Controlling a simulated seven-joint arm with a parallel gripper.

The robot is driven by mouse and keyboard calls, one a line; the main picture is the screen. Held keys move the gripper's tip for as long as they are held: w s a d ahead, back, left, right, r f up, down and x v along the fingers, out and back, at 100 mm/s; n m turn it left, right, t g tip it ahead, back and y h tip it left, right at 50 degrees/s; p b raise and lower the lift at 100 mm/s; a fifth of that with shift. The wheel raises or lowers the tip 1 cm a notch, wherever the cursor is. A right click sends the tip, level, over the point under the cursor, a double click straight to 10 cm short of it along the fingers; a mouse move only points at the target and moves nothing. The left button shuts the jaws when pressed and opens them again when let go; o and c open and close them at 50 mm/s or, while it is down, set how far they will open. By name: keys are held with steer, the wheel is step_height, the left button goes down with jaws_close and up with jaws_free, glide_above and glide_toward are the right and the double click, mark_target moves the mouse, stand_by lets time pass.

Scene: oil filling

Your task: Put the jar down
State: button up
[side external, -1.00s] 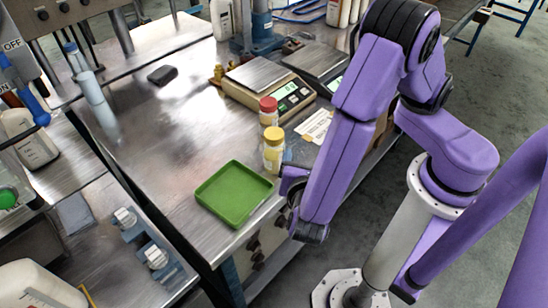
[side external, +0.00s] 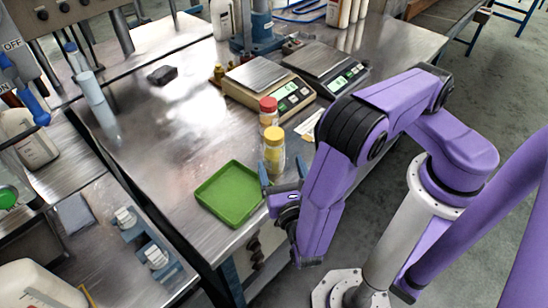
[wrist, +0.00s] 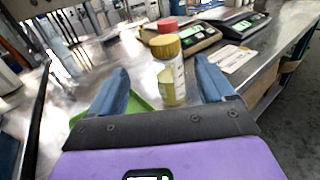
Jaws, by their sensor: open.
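A clear jar with a yellow lid and yellowish contents (side external: 274,152) stands upright on the metal table, just right of the green tray (side external: 229,194). In the wrist view the jar (wrist: 172,82) shows ahead, between the two blue fingers, with a visible gap on each side. My gripper (side external: 282,172) is open and empty, low at the table's near edge and pointing at the jar. The jar's base is partly hidden by the gripper in the side view. A second jar with a red lid (side external: 268,112) stands just behind the yellow-lidded one.
Two scales, a beige one (side external: 268,88) and a dark one (side external: 328,70), stand behind the jars. A paper label (side external: 306,126) lies to the right. A black object (side external: 162,75) lies farther back. The table left of the jars is mostly clear.

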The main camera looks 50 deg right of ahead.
mark_target(276, 141)
steer(key=x, duration=0.6)
steer(key=shift+s+d+x, duration=0.1)
steer(key=shift+d+x, duration=0.05)
steer(key=shift+x, duration=1.15)
steer(key=shift+s+d+x, duration=0.1)
steer(key=shift+d+x, duration=0.05)
steer(key=shift+x, duration=1.1)
steer(key=shift+r, duration=0.15)
steer(key=c, duration=1.5)
jaws_close()
